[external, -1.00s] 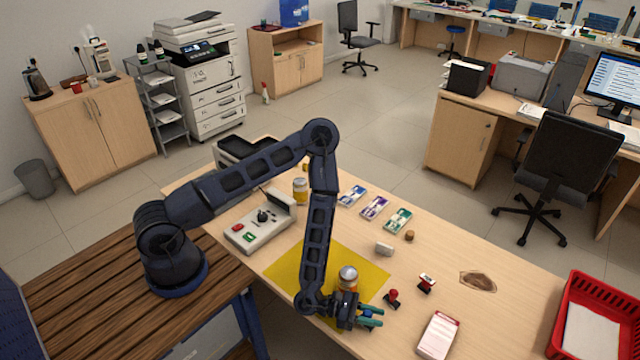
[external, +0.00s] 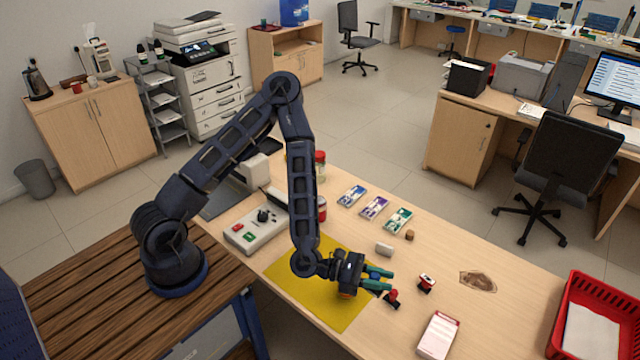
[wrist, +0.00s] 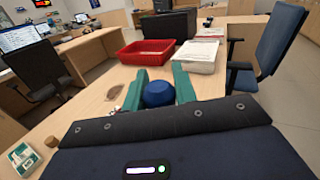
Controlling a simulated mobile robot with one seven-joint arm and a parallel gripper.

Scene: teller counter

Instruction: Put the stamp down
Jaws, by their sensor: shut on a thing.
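In the external view my gripper (external: 380,279) is low over the right edge of the yellow mat (external: 311,297), with its green fingers pointing right. In the wrist view a round blue thing (wrist: 158,93), apparently the top of a blue stamp, sits between the green fingers, which are shut on it. Its lower part is hidden, so I cannot tell whether it touches the table. A red stamp (external: 391,299) stands just beyond the fingertips. Another red-and-black stamp (external: 427,283) stands further right.
A red-and-white box (external: 438,335) and a red basket (external: 559,337) lie to the right.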

